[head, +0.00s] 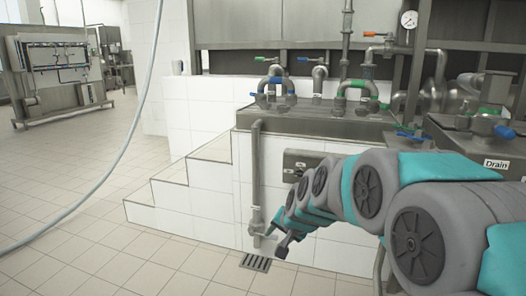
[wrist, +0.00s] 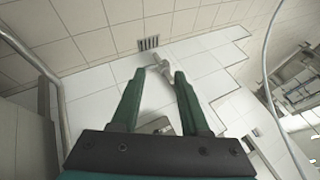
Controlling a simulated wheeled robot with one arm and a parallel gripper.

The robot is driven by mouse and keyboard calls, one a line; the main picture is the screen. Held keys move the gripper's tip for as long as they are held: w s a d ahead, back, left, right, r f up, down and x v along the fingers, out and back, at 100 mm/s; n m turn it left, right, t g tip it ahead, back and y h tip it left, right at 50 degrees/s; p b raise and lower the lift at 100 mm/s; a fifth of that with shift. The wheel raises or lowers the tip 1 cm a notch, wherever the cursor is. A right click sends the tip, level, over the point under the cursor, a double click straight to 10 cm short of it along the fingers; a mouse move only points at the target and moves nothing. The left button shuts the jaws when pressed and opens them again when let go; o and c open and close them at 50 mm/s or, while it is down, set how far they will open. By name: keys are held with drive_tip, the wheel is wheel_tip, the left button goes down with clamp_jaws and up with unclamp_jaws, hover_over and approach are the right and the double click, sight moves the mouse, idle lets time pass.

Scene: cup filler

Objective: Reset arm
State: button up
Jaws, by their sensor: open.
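My arm, grey and teal, reaches in from the right in the head view. My gripper (head: 276,240) is at its end, in front of the white tiled block and near the lower end of a vertical pipe (head: 256,170). In the wrist view my gripper (wrist: 158,72) shows two dark green fingers spread apart with nothing held between them. The pipe's lower end with its fitting (wrist: 158,60) appears beyond the fingertips. I cannot tell the exact distance from the fingertips to the pipe.
A floor drain grate (head: 256,262) lies below the pipe. White tiled steps (head: 180,195) rise left of it. Pipes with blue, green and orange valve handles stand on the metal top (head: 315,122). A hose (head: 140,110) hangs at left. The tiled floor at left is open.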

drive_tip(key=s+d+f+n+g+h, duration=0.1)
drive_tip(key=s+d+g, duration=0.2)
drive_tip(key=s, duration=1)
drive_tip(key=s+d+n+g+h+p, duration=0.1)
drive_tip(key=s+d+n+g, duration=0.1)
drive_tip(key=s, duration=1.1)
drive_tip(key=s+d+f+n+g+h+p, duration=0.1)
drive_tip(key=s+d, duration=0.5)
drive_tip(key=s, duration=0.7)
drive_tip(key=n+g, duration=0.1)
drive_tip(key=g, duration=0.1)
drive_tip(key=shift+s+f+g, duration=0.3)
drive_tip(key=shift+s+g, duration=0.1)
drive_tip(key=shift+d, duration=0.25)
